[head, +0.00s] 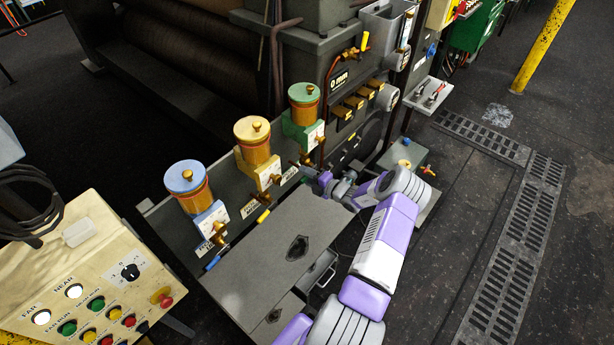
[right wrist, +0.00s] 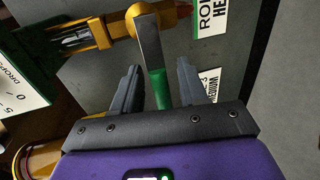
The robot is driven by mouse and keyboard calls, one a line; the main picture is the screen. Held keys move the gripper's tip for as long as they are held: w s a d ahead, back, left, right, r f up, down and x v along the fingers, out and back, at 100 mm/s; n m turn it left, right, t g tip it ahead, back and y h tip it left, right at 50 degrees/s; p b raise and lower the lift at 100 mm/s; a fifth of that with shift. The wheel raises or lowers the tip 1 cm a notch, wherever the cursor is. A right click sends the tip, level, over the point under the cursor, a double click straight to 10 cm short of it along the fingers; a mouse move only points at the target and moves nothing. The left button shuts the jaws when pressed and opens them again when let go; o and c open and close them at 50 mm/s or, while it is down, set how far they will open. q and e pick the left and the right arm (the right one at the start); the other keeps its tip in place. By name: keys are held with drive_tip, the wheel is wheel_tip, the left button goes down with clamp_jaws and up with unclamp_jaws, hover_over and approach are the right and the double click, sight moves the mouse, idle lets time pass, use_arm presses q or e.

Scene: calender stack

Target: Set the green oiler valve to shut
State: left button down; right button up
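The green oiler (head: 303,105) with its amber reservoir stands at the far end of a row of three on the grey machine. In the right wrist view its valve lever (right wrist: 150,45) is a flat silver bar with a green grip (right wrist: 158,88), reaching from a brass valve body (right wrist: 140,18) towards my gripper. The lever lies across the brass line. My right gripper (right wrist: 156,85) is open, with one finger on each side of the green grip and visible gaps. In the head view my right gripper (head: 318,180) is just below the green oiler. My left gripper is out of view.
A yellow oiler (head: 256,145) and a blue oiler (head: 190,185) stand to the left in the same row. A grey cabinet top (head: 265,255) lies in front. A control panel (head: 90,290) is at lower left. Label plates (right wrist: 210,20) sit behind the lever.

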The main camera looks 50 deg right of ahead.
drive_tip(key=s+r, duration=0.1)
drive_tip(key=s, duration=0.6)
drive_tip(key=shift+s+r, duration=0.2)
drive_tip(key=shift+r, duration=0.05)
drive_tip(key=shift+a, duration=0.15)
